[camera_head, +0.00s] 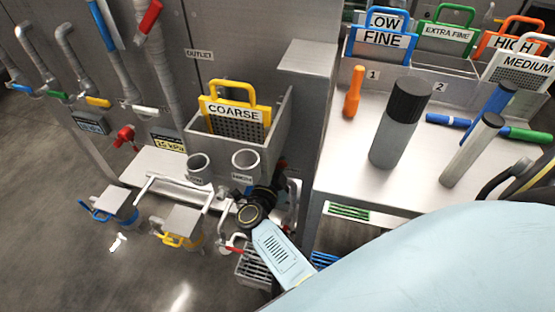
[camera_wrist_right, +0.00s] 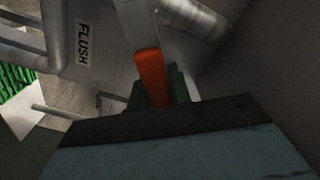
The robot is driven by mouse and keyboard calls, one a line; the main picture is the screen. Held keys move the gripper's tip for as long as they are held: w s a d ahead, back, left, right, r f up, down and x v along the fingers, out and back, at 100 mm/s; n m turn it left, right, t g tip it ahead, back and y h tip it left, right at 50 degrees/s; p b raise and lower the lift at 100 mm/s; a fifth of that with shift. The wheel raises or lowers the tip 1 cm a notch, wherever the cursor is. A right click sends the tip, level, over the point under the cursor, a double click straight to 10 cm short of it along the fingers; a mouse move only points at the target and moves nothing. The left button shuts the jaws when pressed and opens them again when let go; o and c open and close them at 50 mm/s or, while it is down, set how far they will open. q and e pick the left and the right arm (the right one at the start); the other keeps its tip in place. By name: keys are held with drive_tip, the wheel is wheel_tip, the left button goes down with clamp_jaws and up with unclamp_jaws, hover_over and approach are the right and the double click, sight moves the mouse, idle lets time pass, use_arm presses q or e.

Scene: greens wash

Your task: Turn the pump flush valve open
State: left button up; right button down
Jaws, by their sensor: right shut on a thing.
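In the right wrist view, an orange-red valve handle (camera_wrist_right: 151,72) stands between the dark fingers of my right gripper (camera_wrist_right: 157,90), which is shut on it. A white label reading FLUSH (camera_wrist_right: 84,45) is on the grey surface to the left of the handle. In the head view, my right arm reaches down to the pump area below the grey bin, and my dark right wrist (camera_head: 257,208) hides most of the fingers and the handle there. My left gripper is not in view.
A grey bin (camera_head: 282,128) with a yellow-handled COARSE screen (camera_head: 238,120) stands above my wrist.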

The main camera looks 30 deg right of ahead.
drive_tip(key=c, duration=1.3)
unclamp_jaws()
drive_tip(key=shift+s+a, duration=0.1)
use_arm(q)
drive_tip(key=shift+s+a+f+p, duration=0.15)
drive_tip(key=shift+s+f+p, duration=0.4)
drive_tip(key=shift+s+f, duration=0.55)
use_arm(e)
drive_tip(key=v, duration=0.7)
drive_tip(key=shift+s+a, duration=0.1)
drive_tip(key=shift+a, duration=0.05)
